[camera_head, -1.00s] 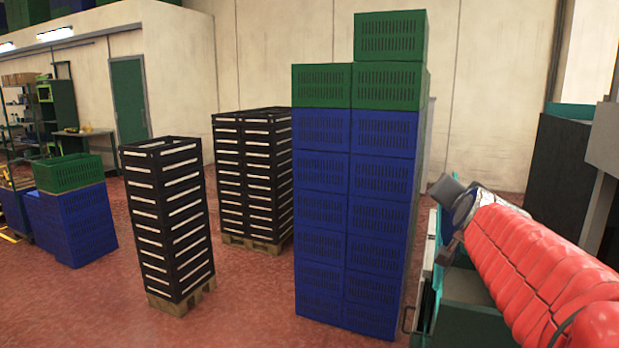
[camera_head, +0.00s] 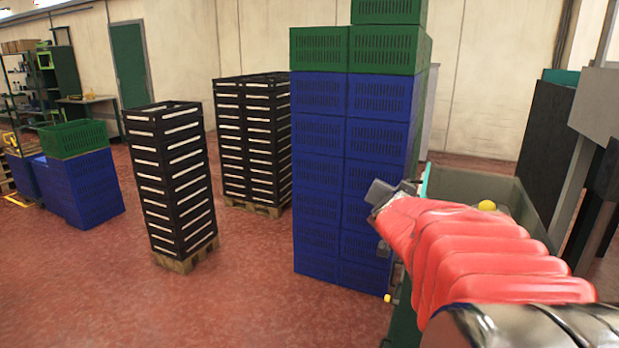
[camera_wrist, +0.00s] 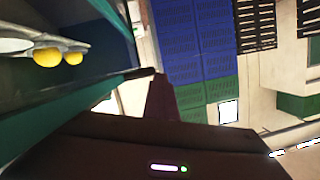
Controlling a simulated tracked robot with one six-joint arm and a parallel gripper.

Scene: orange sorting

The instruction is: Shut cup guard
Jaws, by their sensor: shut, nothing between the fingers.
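My gripper (camera_wrist: 160,98) shows in the wrist view as a dark finger block, shut and empty, close to the edge of a green panel (camera_wrist: 95,96). In the head view my red-sleeved arm reaches left across a green machine (camera_head: 403,330) and hides much of it. Two yellow-orange fruits (camera_wrist: 60,57) sit on pale cup-like parts (camera_wrist: 14,46) behind the green panel. I cannot tell for sure which part is the cup guard; the green panel may belong to it. Contact between my gripper and the panel is unclear.
Stacked blue crates (camera_head: 318,160) topped by green crates (camera_head: 388,48) stand close left of my arm. Black crate stacks (camera_head: 175,180) stand farther left. A grey-walled bin (camera_head: 515,200) and dark panels (camera_head: 545,150) are at right. Red floor is clear at lower left.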

